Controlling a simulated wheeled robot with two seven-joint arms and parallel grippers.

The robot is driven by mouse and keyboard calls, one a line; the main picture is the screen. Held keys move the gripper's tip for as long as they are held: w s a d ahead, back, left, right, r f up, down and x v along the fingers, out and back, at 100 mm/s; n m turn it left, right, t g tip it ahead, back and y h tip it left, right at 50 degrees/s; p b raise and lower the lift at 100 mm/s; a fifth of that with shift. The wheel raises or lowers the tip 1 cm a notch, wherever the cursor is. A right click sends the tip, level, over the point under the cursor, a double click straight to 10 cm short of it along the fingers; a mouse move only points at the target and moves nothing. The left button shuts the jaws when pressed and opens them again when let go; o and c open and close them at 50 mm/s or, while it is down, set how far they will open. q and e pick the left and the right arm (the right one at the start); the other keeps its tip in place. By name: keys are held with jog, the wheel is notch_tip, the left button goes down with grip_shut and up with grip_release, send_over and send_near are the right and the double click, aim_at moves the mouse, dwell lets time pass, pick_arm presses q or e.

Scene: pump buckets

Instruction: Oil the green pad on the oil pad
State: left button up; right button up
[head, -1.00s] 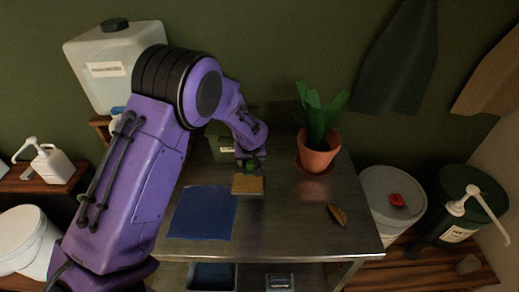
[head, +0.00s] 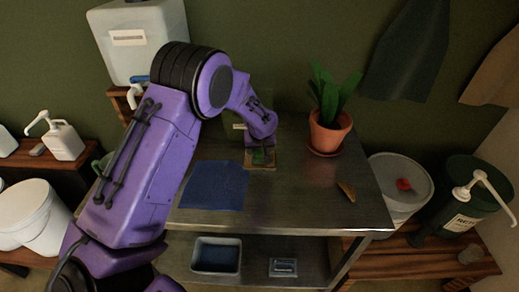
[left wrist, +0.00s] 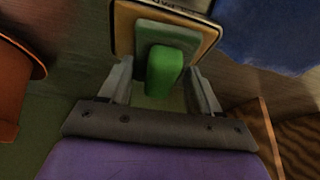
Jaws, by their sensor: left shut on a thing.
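The green pad (head: 258,156) is in my left gripper (head: 261,149). In the left wrist view its bright green grip (left wrist: 163,72) sits between the two fingers of my left gripper (left wrist: 160,88), with a darker green block beneath. The oil pad (head: 250,166) is a tan square with a dark rim, lying on the metal table. The green pad is over the oil pad's middle, resting on it or very close above; I cannot tell which. The oil pad's tan edge also shows in the left wrist view (left wrist: 124,35). My right gripper is not in view.
A blue mat (head: 215,185) lies just left of the oil pad on the metal table (head: 290,210). A potted plant (head: 328,130) stands at the back right. A small brown piece (head: 347,191) lies at the right. The front right of the tabletop is clear.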

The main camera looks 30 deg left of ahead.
pick_arm(q)
jog(key=shift+w+f, duration=0.4)
jog(key=shift+f, duration=0.05)
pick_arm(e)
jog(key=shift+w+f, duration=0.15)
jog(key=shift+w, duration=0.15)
pick_arm(q)
jog(key=shift+s, duration=0.25)
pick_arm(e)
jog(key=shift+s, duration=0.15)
pick_arm(q)
jog(key=shift+w+f, duration=0.15)
jog(key=shift+f, duration=0.1)
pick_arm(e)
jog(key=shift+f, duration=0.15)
pick_arm(q)
jog(key=shift+b, duration=0.3)
jog(key=shift+f, duration=0.15)
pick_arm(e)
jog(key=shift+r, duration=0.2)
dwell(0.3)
